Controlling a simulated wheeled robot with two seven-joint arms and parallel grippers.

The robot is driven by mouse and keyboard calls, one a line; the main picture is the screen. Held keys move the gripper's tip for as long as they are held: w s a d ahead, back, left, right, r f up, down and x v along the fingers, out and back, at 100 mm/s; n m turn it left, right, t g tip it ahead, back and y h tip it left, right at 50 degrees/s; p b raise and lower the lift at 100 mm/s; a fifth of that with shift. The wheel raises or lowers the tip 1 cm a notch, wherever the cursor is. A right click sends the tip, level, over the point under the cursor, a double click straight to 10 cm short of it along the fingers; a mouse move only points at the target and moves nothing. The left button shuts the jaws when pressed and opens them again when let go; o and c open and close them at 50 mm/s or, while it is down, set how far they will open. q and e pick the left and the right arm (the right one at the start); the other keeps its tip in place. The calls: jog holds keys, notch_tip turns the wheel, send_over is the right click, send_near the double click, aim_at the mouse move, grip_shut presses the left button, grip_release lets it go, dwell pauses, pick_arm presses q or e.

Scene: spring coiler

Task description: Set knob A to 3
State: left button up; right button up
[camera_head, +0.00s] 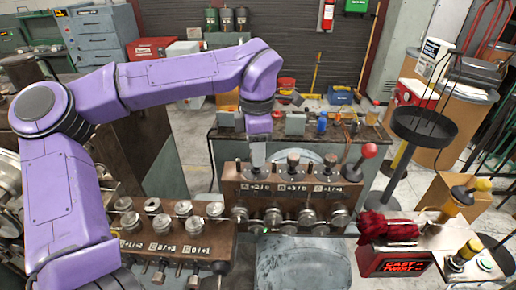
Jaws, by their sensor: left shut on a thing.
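The brown control box (233,195) stands in the middle with a row of small knobs on top and a label under each on its front face. My left gripper (258,160) reaches down from above onto the leftmost top knob, which I take for knob A. The gripper is shut on it and hides most of it. The small label (257,188) below it is too small to read surely. Two more dark knobs (293,160) and (330,161) stand to its right. My right gripper is not in view.
A red ball-topped lever (369,150) rises at the box's right end. A second knob box (160,258) with several metal knobs is at lower left. A red machine (402,262) with a red cloth (391,229) is at lower right. A workbench with tools stands behind.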

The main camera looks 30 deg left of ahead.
pick_arm(q)
jog(key=o, duration=1.1)
jog(key=shift+c, duration=0.2)
notch_tip(320, 180, up, 10)
jog(key=b, duration=0.1)
jog(key=shift+r, duration=0.25)
